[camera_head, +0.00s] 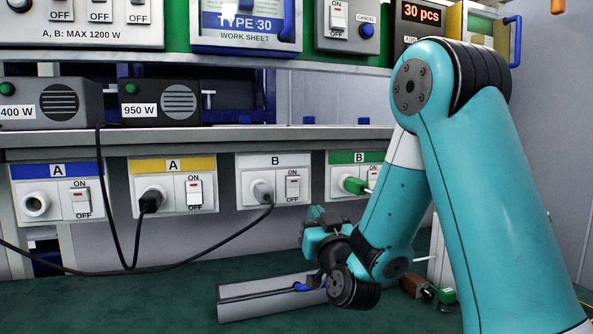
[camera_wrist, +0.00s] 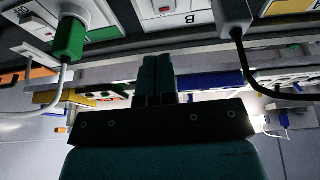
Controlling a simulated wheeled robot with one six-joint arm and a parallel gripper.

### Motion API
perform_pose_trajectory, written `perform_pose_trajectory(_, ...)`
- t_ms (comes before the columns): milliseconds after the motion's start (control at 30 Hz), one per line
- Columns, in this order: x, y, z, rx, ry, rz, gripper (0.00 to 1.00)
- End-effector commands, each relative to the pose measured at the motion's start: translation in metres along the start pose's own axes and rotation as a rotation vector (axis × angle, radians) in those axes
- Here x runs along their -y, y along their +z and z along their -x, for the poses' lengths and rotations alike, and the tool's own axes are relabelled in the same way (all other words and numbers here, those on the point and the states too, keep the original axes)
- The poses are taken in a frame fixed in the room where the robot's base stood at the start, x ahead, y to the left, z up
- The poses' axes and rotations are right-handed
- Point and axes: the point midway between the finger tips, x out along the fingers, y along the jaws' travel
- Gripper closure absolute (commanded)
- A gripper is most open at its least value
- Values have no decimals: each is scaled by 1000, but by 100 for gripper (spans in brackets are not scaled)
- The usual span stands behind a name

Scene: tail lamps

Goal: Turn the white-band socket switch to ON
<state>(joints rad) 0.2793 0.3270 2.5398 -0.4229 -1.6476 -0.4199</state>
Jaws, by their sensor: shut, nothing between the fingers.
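The white-band socket (camera_head: 243,189), marked B, is third from left in the head view. A grey plug (camera_head: 262,191) with a dark cable sits in it. Its rocker switch (camera_head: 292,187) is to the right of the plug, between ON and OFF labels; its position is too small to tell. In the wrist view the socket (camera_wrist: 205,5) is upside down and partly cut off at the top, with its switch (camera_wrist: 163,6) at the edge. My gripper (camera_wrist: 158,62) is shut and empty. In the head view my gripper (camera_head: 312,215) is below and slightly right of this switch, apart from it.
A green-band socket (camera_head: 338,180) with a green plug (camera_head: 354,185) stands right of it, partly behind my arm. Yellow-band (camera_head: 145,166) and blue-band (camera_head: 30,172) sockets are to the left. A grey bar (camera_head: 255,300) lies on the green bench below. Cables hang before the sockets.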

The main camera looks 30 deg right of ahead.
Motion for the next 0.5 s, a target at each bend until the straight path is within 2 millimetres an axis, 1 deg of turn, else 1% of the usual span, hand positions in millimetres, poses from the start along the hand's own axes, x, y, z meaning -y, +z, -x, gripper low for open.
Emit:
perform_pose_trajectory(33, 2, -7, -5, 4, -5, 1, 100)
perform_pose_trajectory(233, 7, -11, -10, -7, -32, 3, 100)
perform_pose_trajectory(267, 7, -11, -14, -11, -34, 2, 100)
perform_pose_trajectory(300, 6, -11, -25, -13, -31, 2, 100)
perform_pose_trajectory(500, 8, -11, -69, -12, -31, 2, 100)
